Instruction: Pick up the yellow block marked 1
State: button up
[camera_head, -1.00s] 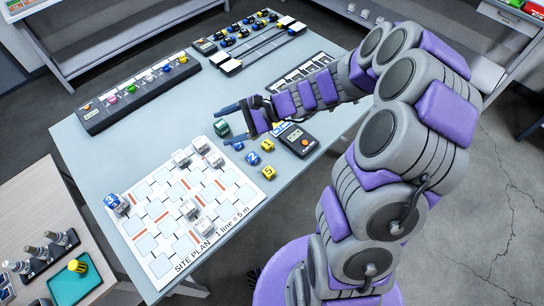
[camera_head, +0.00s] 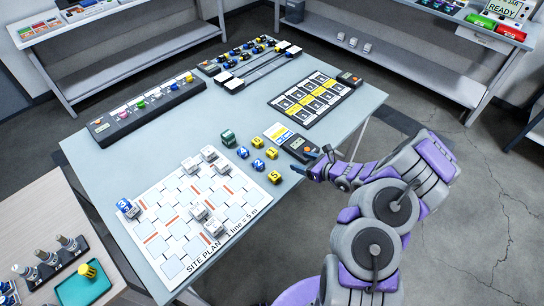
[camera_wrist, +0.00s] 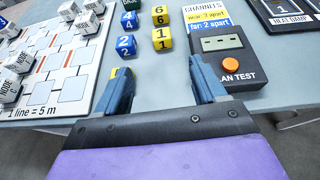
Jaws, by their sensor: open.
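The yellow block marked 1 (camera_wrist: 162,39) stands on the table in the wrist view, ahead of my gripper (camera_wrist: 164,84) and between the lines of its two fingers. It touches or nearly touches the yellow block marked 6 (camera_wrist: 160,15) behind it. In the head view the yellow block marked 1 (camera_head: 271,153) appears in the small block group, its mark too small to read surely. My gripper (camera_head: 312,160) is right of it, by the handheld tester. The fingers are spread and empty, apart from every block.
Blue blocks marked 4 (camera_wrist: 129,19) and 2 (camera_wrist: 125,45) stand close left. The LAN tester (camera_wrist: 222,52) lies close to the right finger. Another yellow block (camera_head: 274,177) and a green block (camera_head: 228,138) are nearby. The site plan board (camera_head: 180,251) lies left.

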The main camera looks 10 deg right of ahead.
jog(key=b, duration=0.2)
send_near(274, 153)
jog(key=x, duration=0.3)
jog(key=shift+w+r, duration=0.1)
jog(key=shift+w, duration=0.25)
jog(key=shift+w+a, duration=0.3)
jog(key=shift+a, duration=0.15)
jog(key=w+a+f, duration=0.1)
jog(key=w+f+b, duration=0.1)
jog(key=shift+w+a+f, duration=0.2)
jog(key=shift+w+a, duration=0.1)
jog(key=shift+a, duration=0.05)
jog(key=shift+w+a+f+b, duration=0.15)
jog(key=shift+w+b, duration=0.15)
jog(key=shift+w+a, duration=0.15)
jog(key=shift+a, duration=0.15)
jog(key=shift+c, duration=0.3)
jog(key=shift+d, duration=0.1)
jog(key=c, duration=1.1)
